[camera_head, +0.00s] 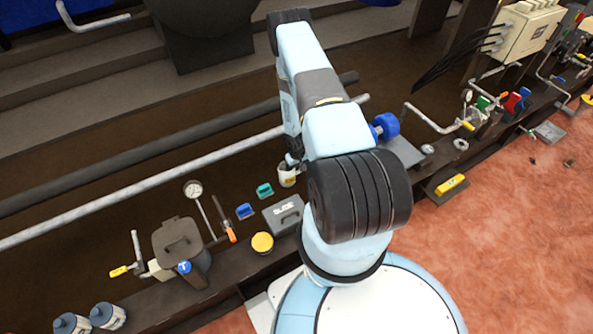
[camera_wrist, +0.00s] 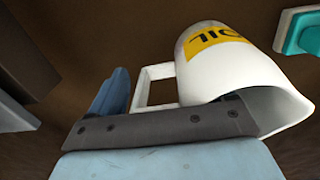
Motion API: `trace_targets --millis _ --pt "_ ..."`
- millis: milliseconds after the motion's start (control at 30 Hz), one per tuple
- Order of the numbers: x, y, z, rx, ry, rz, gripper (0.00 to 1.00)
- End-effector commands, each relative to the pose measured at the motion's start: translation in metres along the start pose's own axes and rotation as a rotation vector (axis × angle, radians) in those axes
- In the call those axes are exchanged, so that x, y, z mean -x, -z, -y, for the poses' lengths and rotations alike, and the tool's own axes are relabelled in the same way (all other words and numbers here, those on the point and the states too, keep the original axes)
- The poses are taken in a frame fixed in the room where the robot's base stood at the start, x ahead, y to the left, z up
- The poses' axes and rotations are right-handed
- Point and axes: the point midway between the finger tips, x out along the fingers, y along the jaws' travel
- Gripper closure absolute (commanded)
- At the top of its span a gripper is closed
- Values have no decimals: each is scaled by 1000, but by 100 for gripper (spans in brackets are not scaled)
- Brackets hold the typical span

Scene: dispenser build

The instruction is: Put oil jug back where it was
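The white oil jug (camera_wrist: 232,75) with a yellow label fills the upper right of the wrist view. Its label reads upside down, its open mouth faces the camera, and its square handle points left. In the head view the jug (camera_head: 287,177) shows small, just left of my forearm. My gripper (camera_wrist: 165,100) is right at the jug. One blue finger is just left of the handle, with little or no gap. The other finger is hidden by the jug and the dark gripper bar, so I cannot tell whether the jug is gripped.
A teal object (camera_wrist: 300,38) is right of the jug in the wrist view. In the head view, a teal piece (camera_head: 264,191), a blue piece (camera_head: 245,211), a grey box (camera_head: 284,214), a yellow-lidded tin (camera_head: 262,243) and a gauge (camera_head: 193,189) surround it. A long pipe (camera_head: 140,187) runs behind.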

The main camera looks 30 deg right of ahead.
Motion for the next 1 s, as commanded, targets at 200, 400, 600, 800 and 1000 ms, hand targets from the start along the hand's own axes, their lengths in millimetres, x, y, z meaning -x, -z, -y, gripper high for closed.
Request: trace_targets --millis 200,400,600,800,1000 --pt "0 0 0 0 0 0 19" --pt "13 2 0 0 -1 -2 19" --pt "43 1 0 -1 -1 -2 19" --pt "75 1 0 0 0 -3 19" --pt "102 1 0 0 0 -1 19"
